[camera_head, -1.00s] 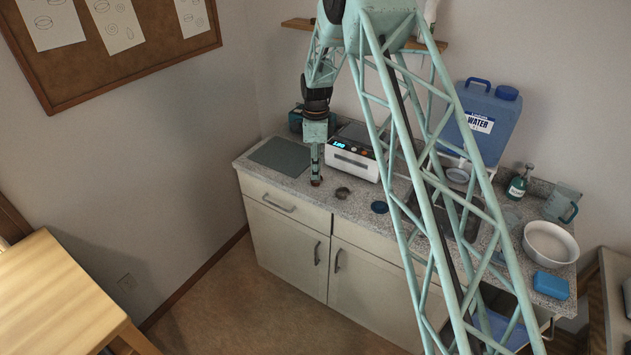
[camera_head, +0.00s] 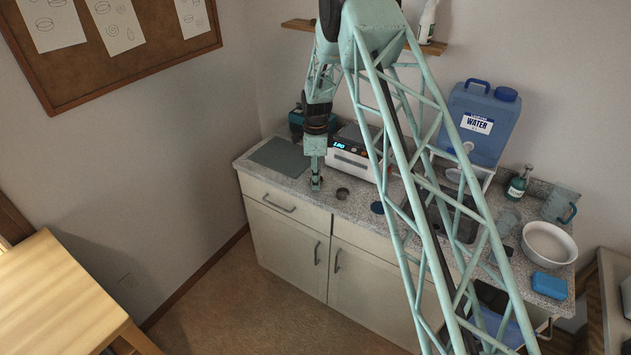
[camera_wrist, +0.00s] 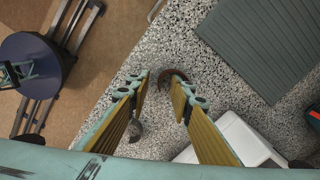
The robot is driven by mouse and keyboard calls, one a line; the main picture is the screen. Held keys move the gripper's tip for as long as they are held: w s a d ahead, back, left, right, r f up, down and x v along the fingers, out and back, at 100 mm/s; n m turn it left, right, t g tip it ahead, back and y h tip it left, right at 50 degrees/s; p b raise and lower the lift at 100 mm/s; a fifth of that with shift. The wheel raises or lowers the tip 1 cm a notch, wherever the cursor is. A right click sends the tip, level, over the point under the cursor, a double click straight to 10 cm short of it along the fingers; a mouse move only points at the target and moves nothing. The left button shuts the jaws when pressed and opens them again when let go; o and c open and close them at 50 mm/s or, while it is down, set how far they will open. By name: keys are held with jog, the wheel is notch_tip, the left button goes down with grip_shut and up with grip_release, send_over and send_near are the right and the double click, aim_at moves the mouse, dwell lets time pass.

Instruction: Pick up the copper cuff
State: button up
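The copper cuff (camera_wrist: 172,76) is a brown, curved band on the speckled counter, at the fingertips in the wrist view. It lies by the right fingertip, which covers part of it. In the head view I cannot make it out at the gripper's tip. My gripper (camera_wrist: 160,82) has its two fingers apart with a gap between the tips; it points down low over the counter in the head view (camera_head: 316,186). I cannot tell whether a fingertip touches the cuff.
A dark grey ring (camera_head: 342,194) lies right of my gripper. A grey mat (camera_head: 278,155) lies left, and a white device with a lit display (camera_head: 350,162) stands behind. A blue disc (camera_head: 377,208), a sink and a white bowl (camera_head: 549,243) are further right. The counter's front edge is close.

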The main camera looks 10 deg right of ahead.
jog(key=shift+f, duration=0.1)
dwell(0.5)
grip_shut()
